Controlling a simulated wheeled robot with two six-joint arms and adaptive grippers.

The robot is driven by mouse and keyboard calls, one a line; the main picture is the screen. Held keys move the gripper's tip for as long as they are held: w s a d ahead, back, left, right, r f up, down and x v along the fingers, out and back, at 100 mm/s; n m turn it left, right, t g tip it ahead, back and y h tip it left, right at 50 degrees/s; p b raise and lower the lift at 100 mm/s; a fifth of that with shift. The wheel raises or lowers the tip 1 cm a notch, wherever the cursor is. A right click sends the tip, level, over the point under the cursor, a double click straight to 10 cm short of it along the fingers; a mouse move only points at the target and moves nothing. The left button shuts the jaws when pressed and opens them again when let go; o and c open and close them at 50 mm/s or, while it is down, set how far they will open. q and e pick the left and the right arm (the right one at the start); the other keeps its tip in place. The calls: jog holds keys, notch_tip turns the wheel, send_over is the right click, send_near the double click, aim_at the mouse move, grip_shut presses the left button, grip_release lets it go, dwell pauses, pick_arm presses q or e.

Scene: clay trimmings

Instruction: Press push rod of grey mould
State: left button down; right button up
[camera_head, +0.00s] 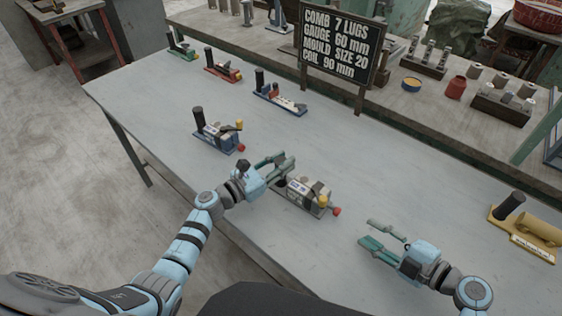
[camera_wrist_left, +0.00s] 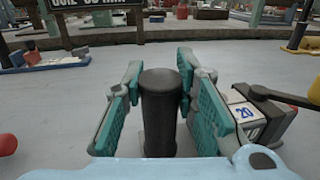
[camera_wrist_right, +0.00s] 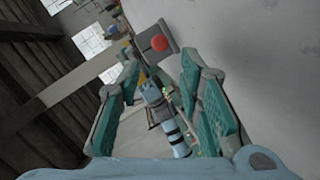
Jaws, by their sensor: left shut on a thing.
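The grey mould (camera_head: 297,193) lies on the table near the front edge, with a number 20 label that also shows in the left wrist view (camera_wrist_left: 244,113). Its red knob (camera_head: 337,211) sticks out at the right end beside a yellow knob (camera_head: 322,201). My left gripper (camera_head: 280,168) is shut around an upright black post (camera_wrist_left: 158,110) at the mould's left end; in the head view the gripper hides this post. My right gripper (camera_head: 385,238) is open and empty, to the right of the mould and apart from it. In the right wrist view a red knob (camera_wrist_right: 159,43) shows beyond the fingers.
A blue mould (camera_head: 217,137) with a black post stands to the left. Several other coloured tools line the back left. A sign (camera_head: 341,45) stands at the table's back edge. A yellow tool (camera_head: 535,228) lies far right.

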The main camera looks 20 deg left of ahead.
jog(key=c, duration=0.7)
jog(key=shift+w+r, duration=0.1)
jog(key=shift+w, duration=0.05)
grip_shut()
jog(key=w+d+r+n, duration=0.2)
jog(key=d+n, duration=0.1)
jog(key=shift+w+d+r+h, duration=0.15)
jog(key=shift+w+r+h, duration=0.1)
jog(key=shift+h, duration=0.05)
jog(key=n, duration=0.3)
jog(key=d+n, duration=0.1)
jog(key=shift+d+r+g, duration=0.1)
jog(key=shift+r+g, duration=0.15)
jog(key=shift+g, duration=0.15)
jog(key=n, duration=0.4)
jog(key=s+d+n+g, duration=0.1)
jog(key=n, duration=0.4)
jog(key=s+d+n+g, duration=0.1)
jog(key=n, duration=0.3)
jog(key=shift+f+n+h, duration=0.25)
jog(key=shift+n+h, duration=0.05)
jog(key=n, duration=0.3)
jog(key=s+n, duration=0.1)
jog(key=n, duration=0.1)
jog(key=shift+a+f+g, duration=0.15)
jog(key=shift+f+g, duration=0.1)
jog(key=shift+g, duration=0.15)
